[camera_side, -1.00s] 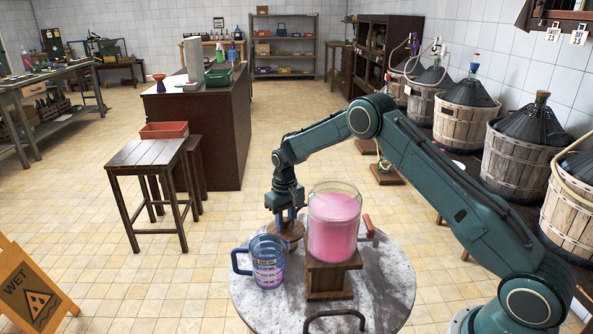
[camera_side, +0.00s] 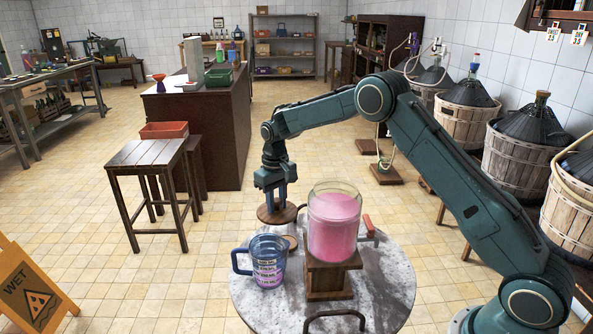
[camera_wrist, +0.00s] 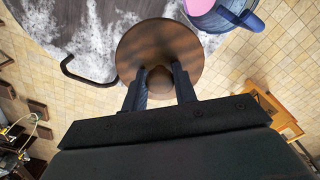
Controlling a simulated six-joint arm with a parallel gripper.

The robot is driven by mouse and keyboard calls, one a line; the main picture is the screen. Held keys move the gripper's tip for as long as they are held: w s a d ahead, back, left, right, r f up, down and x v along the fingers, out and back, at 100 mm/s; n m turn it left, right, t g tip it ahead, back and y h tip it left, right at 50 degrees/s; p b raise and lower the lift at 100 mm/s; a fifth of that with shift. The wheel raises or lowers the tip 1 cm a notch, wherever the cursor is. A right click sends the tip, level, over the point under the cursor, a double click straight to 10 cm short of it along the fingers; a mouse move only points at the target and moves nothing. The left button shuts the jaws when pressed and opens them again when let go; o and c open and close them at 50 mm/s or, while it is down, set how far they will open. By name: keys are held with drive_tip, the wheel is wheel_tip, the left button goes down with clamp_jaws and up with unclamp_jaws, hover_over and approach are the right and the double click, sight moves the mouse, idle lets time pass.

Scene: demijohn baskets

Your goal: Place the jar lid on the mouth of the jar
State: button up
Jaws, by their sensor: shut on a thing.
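The glass jar (camera_side: 334,226) stands upright on a wooden block on the round table, filled with pink contents, its mouth open at the top. The jar lid (camera_side: 277,214) is a round brown wooden disc with a knob. My gripper (camera_side: 276,203) is shut on the knob and holds the lid in the air, left of the jar and apart from it, lower than the jar's mouth. In the wrist view the lid (camera_wrist: 158,45) hangs between my fingertips (camera_wrist: 160,82), roughly flat. I cannot make out the jar in the wrist view.
A blue-handled measuring jug (camera_side: 267,265) with pink liquid stands left of the jar; its edge shows in the wrist view (camera_wrist: 232,12). The wooden block (camera_side: 329,283) is under the jar. A black bar handle (camera_side: 335,316) is at the round table's (camera_side: 385,285) front.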

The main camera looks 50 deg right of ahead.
drive_tip(key=s+a+r, duration=0.2)
drive_tip(key=r, duration=0.5)
drive_tip(key=s+a+r, duration=0.2)
drive_tip(key=r, duration=0.4)
drive_tip(key=s+d+r, duration=0.2)
drive_tip(key=s+r, duration=0.2)
drive_tip(key=s, duration=0.3)
drive_tip(key=s+d+r, duration=0.2)
drive_tip(key=s+r, duration=0.3)
drive_tip(key=s, duration=0.2)
drive_tip(key=shift+s+d+m, duration=0.15)
drive_tip(key=shift+d+m, duration=0.1)
drive_tip(key=shift+m, duration=0.05)
drive_tip(key=shift+f, duration=0.25)
drive_tip(key=shift+f, duration=2.7)
drive_tip(key=shift+f, duration=0.6)
drive_tip(key=o, duration=1)
